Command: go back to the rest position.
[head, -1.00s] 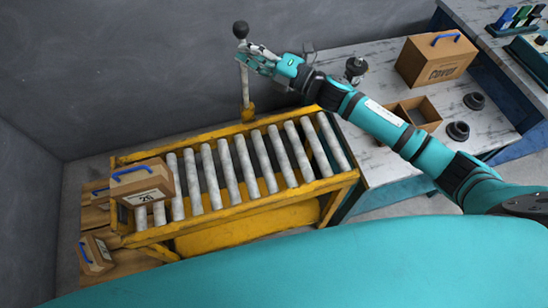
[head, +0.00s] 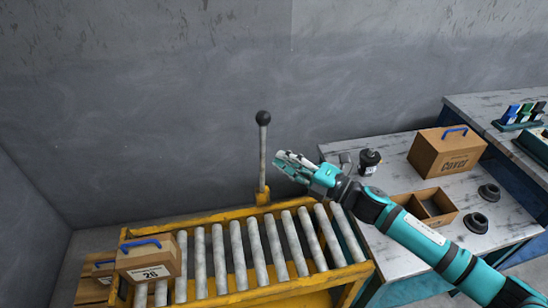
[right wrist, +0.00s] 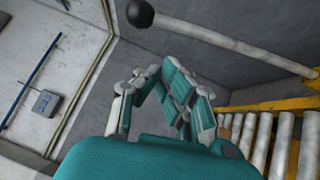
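My right gripper (head: 284,163) is at the centre of the head view, just right of a lever with a black ball knob (head: 263,118). The lever stands upright at the back edge of the yellow roller conveyor (head: 205,302). A small gap shows between gripper and lever. In the right wrist view the gripper's fingers (right wrist: 158,80) look open, with nothing between them. The lever's shaft (right wrist: 235,42) passes beyond the fingers there, apart from them. My left gripper is in neither view.
A box marked 20 (head: 150,262) sits at the conveyor's left end. To the right, a worktop (head: 400,176) holds a box marked cover (head: 446,158), an open divided box (head: 432,207), a black motor part (head: 370,160) and dark rings (head: 475,222). Grey walls close the back and left.

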